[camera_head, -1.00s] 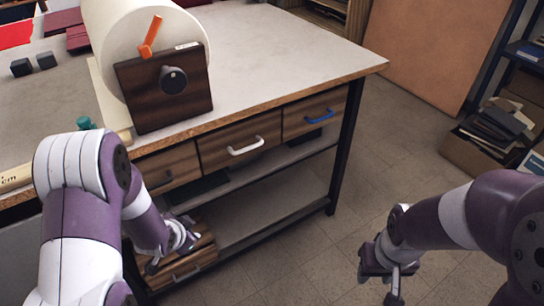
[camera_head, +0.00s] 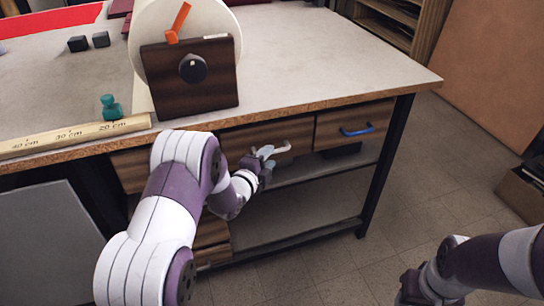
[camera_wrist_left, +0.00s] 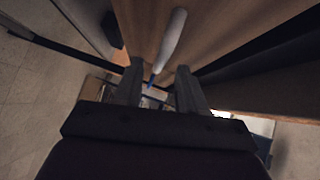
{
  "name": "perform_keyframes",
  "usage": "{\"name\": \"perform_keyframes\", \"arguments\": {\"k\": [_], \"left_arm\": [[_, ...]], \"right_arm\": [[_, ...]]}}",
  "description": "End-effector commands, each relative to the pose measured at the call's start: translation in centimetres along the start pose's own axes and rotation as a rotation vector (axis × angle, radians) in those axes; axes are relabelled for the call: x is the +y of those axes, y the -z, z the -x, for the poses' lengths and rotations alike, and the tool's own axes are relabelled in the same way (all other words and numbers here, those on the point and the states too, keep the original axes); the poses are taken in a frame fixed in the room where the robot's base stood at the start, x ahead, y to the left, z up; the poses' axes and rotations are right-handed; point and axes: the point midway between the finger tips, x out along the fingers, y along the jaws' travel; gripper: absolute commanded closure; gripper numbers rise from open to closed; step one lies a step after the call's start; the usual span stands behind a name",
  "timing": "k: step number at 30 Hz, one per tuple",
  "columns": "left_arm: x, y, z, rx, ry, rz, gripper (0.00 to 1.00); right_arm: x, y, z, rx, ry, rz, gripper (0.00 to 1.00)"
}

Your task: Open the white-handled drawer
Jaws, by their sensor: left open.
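The white-handled drawer (camera_head: 245,137) is the middle wooden front under the bench top and looks closed. Its white handle (camera_head: 284,149) is partly covered by my left gripper (camera_head: 264,158), which is at the handle's left end. In the left wrist view, the pale handle (camera_wrist_left: 170,38) lies just ahead of the fingertips, roughly in line with the gap. The left gripper is open there (camera_wrist_left: 158,78), with its fingers apart on either side. I cannot tell whether it touches the handle. My right gripper (camera_head: 412,290) is at the bottom edge, partly cut off; its jaws are unclear.
A blue-handled drawer (camera_head: 354,125) is to the right, above an open lower shelf (camera_head: 295,215). A dark bench leg (camera_head: 385,165) stands at the right corner.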

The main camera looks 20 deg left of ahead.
Motion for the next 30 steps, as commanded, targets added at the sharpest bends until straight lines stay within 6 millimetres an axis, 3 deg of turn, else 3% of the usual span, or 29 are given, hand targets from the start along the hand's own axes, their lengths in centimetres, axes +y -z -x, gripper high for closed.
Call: {"name": "perform_keyframes", "arguments": {"k": [6, 14, 18, 30], "left_arm": [[0.1, 0.0, -2.7, 0.001, 0.0, 0.001, 0.6], [0.0, 0.0, -2.9, 0.0, -0.002, 0.002, 0.6], [0.0, 0.0, -2.9, 0.0, -0.002, 0.002, 1.0], [0.1, 0.3, -2.5, -0.001, -0.002, 0.003, 1.0]], "right_arm": [[0.0, -0.1, -0.5, 0.0, 0.0, 0.0, 0.57], [0.0, -0.1, -0.4, 0.0, 0.0, 0.0, 0.57], [0.0, -0.1, -0.4, 0.0, 0.0, 0.0, 0.57], [0.0, -0.1, -0.5, 0.0, 0.0, 0.0, 0.57]]}}
